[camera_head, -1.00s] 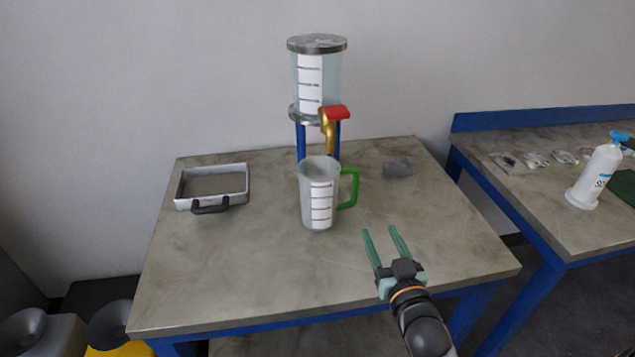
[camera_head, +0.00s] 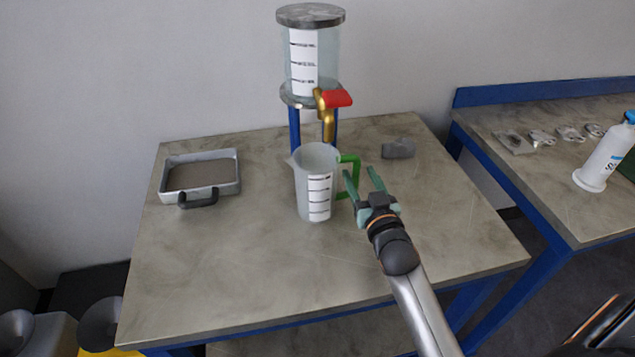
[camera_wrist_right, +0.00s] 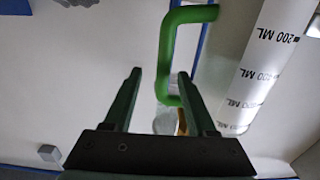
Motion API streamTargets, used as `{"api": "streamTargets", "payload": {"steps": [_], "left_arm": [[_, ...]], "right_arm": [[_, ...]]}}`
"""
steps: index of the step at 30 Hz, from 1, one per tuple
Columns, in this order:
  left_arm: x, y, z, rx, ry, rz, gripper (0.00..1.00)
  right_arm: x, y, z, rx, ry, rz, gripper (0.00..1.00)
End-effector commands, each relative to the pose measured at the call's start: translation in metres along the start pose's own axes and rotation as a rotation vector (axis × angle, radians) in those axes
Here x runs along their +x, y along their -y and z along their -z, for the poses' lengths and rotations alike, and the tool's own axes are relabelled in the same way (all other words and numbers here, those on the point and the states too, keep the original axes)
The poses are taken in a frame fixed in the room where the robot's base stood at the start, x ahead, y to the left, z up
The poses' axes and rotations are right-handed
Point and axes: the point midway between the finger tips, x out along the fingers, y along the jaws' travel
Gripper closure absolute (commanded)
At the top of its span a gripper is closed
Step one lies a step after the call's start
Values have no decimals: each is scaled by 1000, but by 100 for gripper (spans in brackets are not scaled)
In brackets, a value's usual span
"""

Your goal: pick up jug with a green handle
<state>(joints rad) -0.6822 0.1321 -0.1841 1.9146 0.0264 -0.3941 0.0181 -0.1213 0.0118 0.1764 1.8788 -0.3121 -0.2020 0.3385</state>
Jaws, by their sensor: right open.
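The jug (camera_head: 318,185) is clear with a white scale strip and stands upright on the table, below the vessel's tap. Its green handle (camera_head: 349,172) points right. My right gripper (camera_head: 362,176) is open, with its green fingers right at the handle on its right side. In the right wrist view the open fingers of the gripper (camera_wrist_right: 160,80) show with the handle (camera_wrist_right: 166,60) ahead and between them, and the jug (camera_wrist_right: 258,75) to the right. Whether the fingers touch the handle cannot be told. My left gripper is not in view.
The flanged vessel (camera_head: 312,62) on blue legs has a red-handled tap (camera_head: 334,98) just behind the jug. A tray with a black handle (camera_head: 228,188) lies at the left, and a small grey block (camera_head: 398,148) at the right. The table front (camera_head: 260,275) is clear.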

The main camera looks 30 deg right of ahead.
Motion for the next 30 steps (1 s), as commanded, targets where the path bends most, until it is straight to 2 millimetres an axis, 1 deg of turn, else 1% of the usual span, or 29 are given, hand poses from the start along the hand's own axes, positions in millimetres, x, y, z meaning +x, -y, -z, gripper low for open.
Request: {"api": "streamTargets", "payload": {"steps": [5,9,14,18,23,26,30], "left_arm": [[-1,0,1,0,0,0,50],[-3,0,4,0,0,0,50],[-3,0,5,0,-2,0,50],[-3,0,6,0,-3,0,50],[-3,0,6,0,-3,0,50],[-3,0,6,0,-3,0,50],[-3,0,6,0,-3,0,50]], "right_arm": [[11,1,2,1,-1,0,43],[32,3,3,0,-2,1,43],[50,4,2,0,-1,1,43],[56,4,1,1,0,1,43],[55,4,1,1,0,1,43],[55,4,1,1,0,1,52],[55,4,1,1,0,1,68]]}}
